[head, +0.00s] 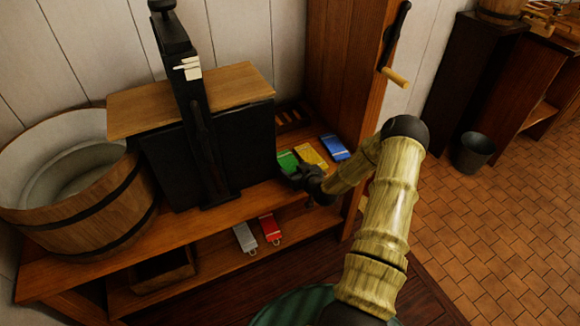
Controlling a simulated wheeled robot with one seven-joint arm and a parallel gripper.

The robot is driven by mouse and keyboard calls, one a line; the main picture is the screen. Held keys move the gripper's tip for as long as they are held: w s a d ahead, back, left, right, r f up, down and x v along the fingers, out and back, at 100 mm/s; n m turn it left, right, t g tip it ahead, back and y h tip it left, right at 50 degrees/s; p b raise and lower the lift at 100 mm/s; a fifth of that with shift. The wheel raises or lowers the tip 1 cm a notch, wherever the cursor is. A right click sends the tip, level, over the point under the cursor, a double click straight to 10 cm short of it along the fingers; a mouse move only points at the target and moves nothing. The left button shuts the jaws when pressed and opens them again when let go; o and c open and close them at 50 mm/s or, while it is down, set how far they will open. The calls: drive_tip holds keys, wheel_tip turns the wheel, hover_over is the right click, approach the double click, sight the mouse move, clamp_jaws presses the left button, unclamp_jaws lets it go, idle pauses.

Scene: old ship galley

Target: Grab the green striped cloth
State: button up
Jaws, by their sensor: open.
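The green cloth (286,159) lies flat on the upper shelf of the wooden bench, just right of the black press. It is small in the head view, and its stripes are hard to make out. My gripper (296,180) is at the near edge of the cloth and overlaps it in the picture. It covers part of the cloth's near side. The gripper is dark and small here; it is open, and no cloth is seen held in it. I cannot tell whether it touches the cloth.
A yellow cloth (311,153) and a blue cloth (335,147) lie right of the green one. The black press (200,130) stands close on the left, beside a wooden tub (85,220). A grey cloth (244,237) and a red cloth (270,229) lie on the lower shelf.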

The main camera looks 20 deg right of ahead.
sight(294, 170)
drive_tip(key=shift+w+f, duration=0.15)
drive_tip(key=shift+w, duration=0.25)
drive_tip(key=c, duration=0.6)
drive_tip(key=shift+s, duration=0.1)
drive_tip(key=shift+c, duration=0.2)
drive_tip(key=shift+s+r, duration=0.1)
drive_tip(key=shift+r, duration=0.2)
wheel_tip(294, 170, up, 7)
drive_tip(key=shift+f+p, duration=0.2)
drive_tip(key=shift+p, duration=0.4)
drive_tip(key=s, duration=1.9)
drive_tip(key=shift+s+d, duration=0.35)
drive_tip(key=shift+s, duration=0.05)
